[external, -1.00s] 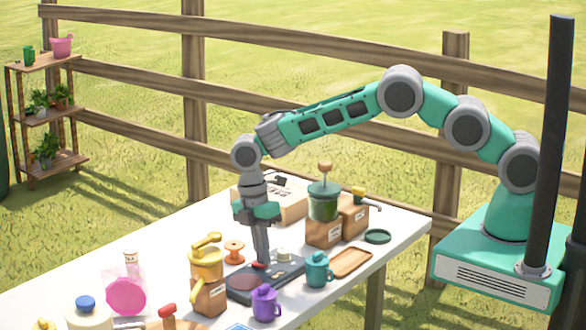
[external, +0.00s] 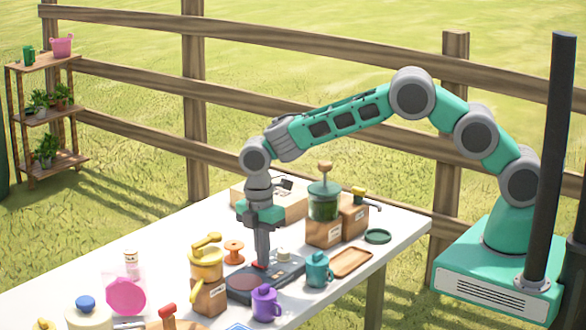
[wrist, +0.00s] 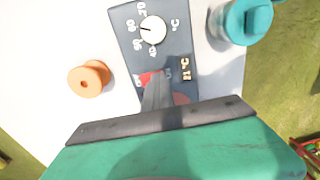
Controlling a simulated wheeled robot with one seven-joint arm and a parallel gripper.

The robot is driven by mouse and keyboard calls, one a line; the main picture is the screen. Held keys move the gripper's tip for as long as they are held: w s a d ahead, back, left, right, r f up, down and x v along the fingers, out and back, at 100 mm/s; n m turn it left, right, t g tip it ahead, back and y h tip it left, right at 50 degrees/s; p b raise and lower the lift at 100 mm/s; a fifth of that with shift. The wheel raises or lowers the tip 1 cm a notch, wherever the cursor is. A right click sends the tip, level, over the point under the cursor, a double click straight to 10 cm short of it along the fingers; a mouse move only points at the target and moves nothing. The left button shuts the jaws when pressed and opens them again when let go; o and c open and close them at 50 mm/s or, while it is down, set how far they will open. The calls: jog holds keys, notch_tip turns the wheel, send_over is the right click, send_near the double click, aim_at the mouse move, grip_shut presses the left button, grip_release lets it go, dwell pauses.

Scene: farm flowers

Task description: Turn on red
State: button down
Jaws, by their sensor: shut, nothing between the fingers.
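A dark flat device (external: 240,285) lies on the table, with a white dial (wrist: 153,29) marked in °C and a small red switch (wrist: 147,78). The red switch also shows in the external view (external: 259,266). My gripper (wrist: 158,92) is shut and empty, pointing down, with its fingertips over the device right at the red switch and partly covering it. I cannot tell whether they touch it. A round reddish patch (wrist: 181,99) on the device is partly hidden behind the fingers.

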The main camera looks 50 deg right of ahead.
aim_at(256, 262)
jog(key=shift+w+d+f, duration=0.1)
jog(key=shift+w+f, duration=0.15)
jog(key=shift+w, duration=0.4)
notch_tip(256, 262, up, 14)
jog(key=shift+w+r, duration=0.25)
jog(key=shift+w, duration=0.1)
jog(key=shift+w+r+g+p, duration=0.15)
jog(key=shift+g+p, duration=0.45)
jog(key=shift+p, duration=2.1)
